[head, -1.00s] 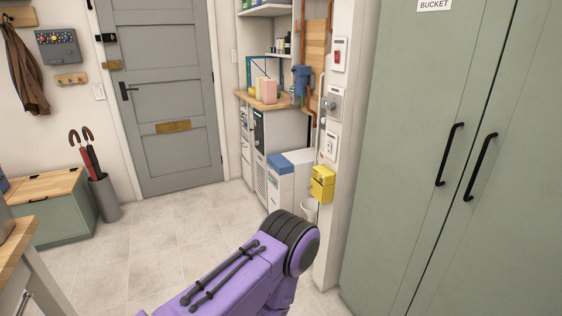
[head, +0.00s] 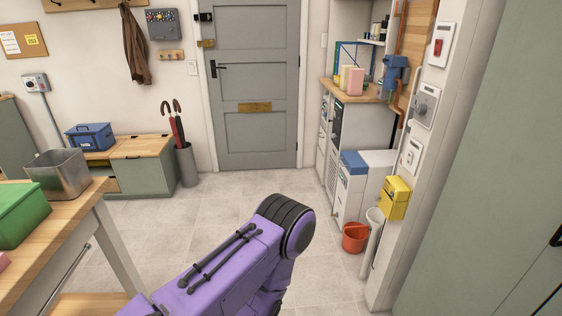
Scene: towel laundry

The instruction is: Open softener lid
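A white floor-standing box with a blue lid (head: 354,162) is right of the grey door, below the blue pipe fitting. It looks like the softener, but I cannot read its label. The blue lid lies flat on its front top part and looks closed. The white body (head: 352,197) shows below it. A purple link of one of my arms fills the bottom middle of the head view, well short of the box in the picture. Neither of my grippers is in view.
A red bucket (head: 355,237) and a pale upright tube (head: 371,245) stand by the box. A yellow box (head: 395,197) is on the wall edge to the right. A wooden-topped table (head: 72,228) is at the left. The tiled floor (head: 205,225) between is clear.

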